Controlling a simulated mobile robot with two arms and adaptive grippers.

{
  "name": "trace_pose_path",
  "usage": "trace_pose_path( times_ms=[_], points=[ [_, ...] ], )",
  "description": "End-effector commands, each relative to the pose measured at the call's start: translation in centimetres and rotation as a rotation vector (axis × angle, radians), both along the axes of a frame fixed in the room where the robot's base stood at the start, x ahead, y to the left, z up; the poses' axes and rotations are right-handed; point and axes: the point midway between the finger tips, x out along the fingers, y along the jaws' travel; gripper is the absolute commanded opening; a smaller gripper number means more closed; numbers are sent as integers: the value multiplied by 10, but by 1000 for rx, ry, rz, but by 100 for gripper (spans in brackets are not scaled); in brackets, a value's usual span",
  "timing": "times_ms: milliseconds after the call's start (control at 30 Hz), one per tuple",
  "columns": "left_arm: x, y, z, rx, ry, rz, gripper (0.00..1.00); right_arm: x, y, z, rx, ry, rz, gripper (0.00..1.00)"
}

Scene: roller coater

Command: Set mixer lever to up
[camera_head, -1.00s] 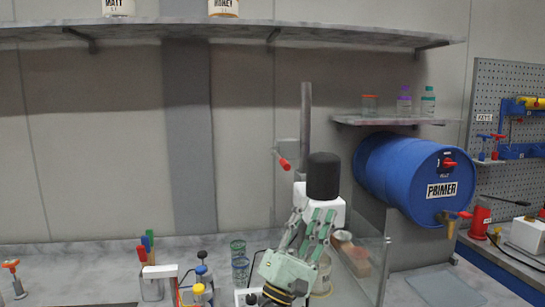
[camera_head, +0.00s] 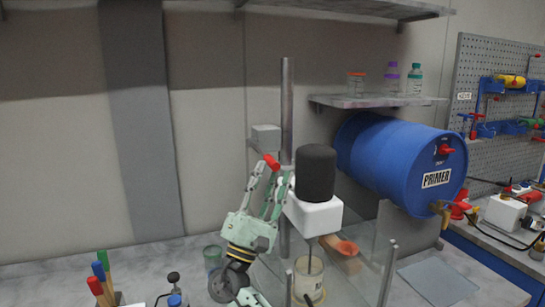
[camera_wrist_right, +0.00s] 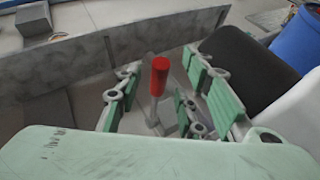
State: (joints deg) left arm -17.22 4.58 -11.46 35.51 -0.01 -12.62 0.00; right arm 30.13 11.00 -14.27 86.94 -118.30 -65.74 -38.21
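The mixer has a black motor cap (camera_head: 316,172) on a white head (camera_head: 314,212), mounted on a grey post (camera_head: 287,110). Its red-handled lever (camera_head: 271,160) shows just below a grey box (camera_head: 265,138) left of the post. The handle also shows in the right wrist view (camera_wrist_right: 159,76). My right gripper (camera_head: 270,178) is at the lever, left of the mixer head. Its green-padded fingers are apart in the wrist view (camera_wrist_right: 160,92), with the red handle between them; contact cannot be told. My left gripper is not in view.
A container (camera_head: 308,280) stands under the mixer head, beside clear panels (camera_head: 372,270). A blue primer drum (camera_head: 400,160) lies to the right. A small shelf (camera_head: 370,101) with bottles is above. Coloured-handled tools (camera_head: 101,280) stand at lower left.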

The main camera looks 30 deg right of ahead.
Motion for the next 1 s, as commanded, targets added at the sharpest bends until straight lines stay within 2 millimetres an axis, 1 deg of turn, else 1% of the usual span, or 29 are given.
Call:
trace_pose_path(
  times_ms=[33,167,300,500,900,1000],
  points=[
    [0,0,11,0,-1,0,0,2,-5,13,0,0,-1,36],
    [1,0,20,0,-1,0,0,7,-16,25,1,0,0,36],
    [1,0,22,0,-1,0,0,10,-21,28,0,2,0,36],
    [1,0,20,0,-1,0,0,10,-21,27,1,1,0,35],
    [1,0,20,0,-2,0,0,9,-20,27,1,1,0,0],
    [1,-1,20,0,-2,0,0,9,-20,27,1,0,1,0]
  ],
)
